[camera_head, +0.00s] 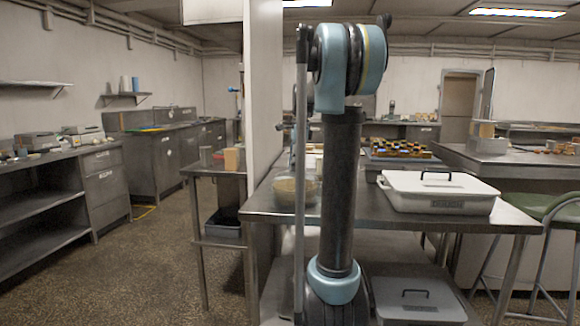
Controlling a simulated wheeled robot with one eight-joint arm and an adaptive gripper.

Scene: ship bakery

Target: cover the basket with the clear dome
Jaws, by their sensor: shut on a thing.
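A round, tan basket (284,192) sits on the metal table left of my arm's dark upright link, which hides its right part. I cannot make out a clear dome for certain; any part of it behind my arm is hidden. My gripper is not seen; my own arm stands in front of the middle of the table and blocks the view there.
The metal table (460,212) holds a white lidded bin (438,201) at right. A tray of dark and orange pieces (400,149) lies behind. A white pillar (263,90) rises at the table's left. A green stool (555,207) stands at right.

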